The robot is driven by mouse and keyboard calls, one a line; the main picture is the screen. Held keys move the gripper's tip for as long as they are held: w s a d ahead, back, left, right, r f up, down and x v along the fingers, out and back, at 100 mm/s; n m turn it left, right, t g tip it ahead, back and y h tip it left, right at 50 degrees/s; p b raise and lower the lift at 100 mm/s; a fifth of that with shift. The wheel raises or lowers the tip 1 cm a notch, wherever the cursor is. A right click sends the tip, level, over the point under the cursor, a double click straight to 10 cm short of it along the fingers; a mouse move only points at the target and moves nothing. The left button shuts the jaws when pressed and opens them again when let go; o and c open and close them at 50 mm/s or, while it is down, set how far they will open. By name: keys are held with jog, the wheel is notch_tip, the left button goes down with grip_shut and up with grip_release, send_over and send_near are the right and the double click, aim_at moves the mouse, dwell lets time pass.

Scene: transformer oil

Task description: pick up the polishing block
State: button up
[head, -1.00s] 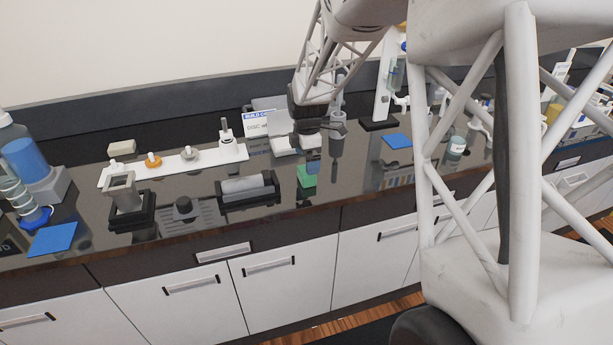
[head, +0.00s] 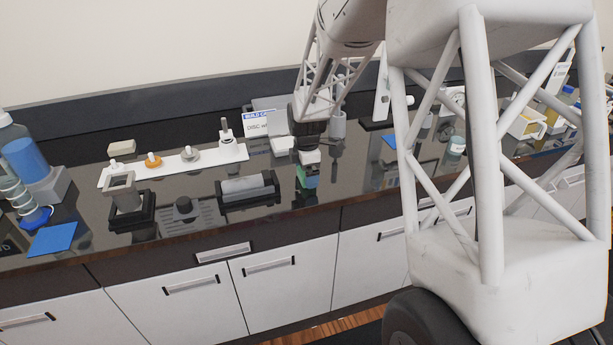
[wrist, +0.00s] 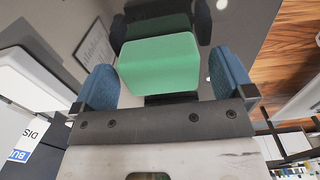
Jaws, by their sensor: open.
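The polishing block appears to be the green block (head: 301,177) near the front edge of the dark, glossy counter. In the wrist view the green block (wrist: 160,63) lies ahead, centred between my two blue fingertips. My gripper (head: 309,176) is at the block in the head view, pointing down and partly covering it. In the wrist view my gripper (wrist: 166,82) is open, with one finger on each side of the block. A narrow gap shows at the right finger; at the left I cannot tell whether it touches.
A grey roller in a dark cradle (head: 222,203) stands left of the block. A white strip with small knobbed pieces (head: 207,157) lies behind it. A sign (head: 257,127) stands at the back. A blue pad (head: 52,239) lies far left. Bare counter lies right of the block.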

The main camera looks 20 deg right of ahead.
dwell(0.4)
jog(key=c, duration=0.9)
jog(key=shift+r, duration=0.2)
jog(key=shift+r, duration=0.55)
notch_tip(320, 180, up, 2)
jog(key=shift+r, duration=0.1)
jog(key=s, duration=0.5)
jog(key=s+a+r, duration=0.1)
jog(key=s, duration=1)
jog(key=shift+a+r, duration=0.15)
jog(key=shift+a, duration=0.05)
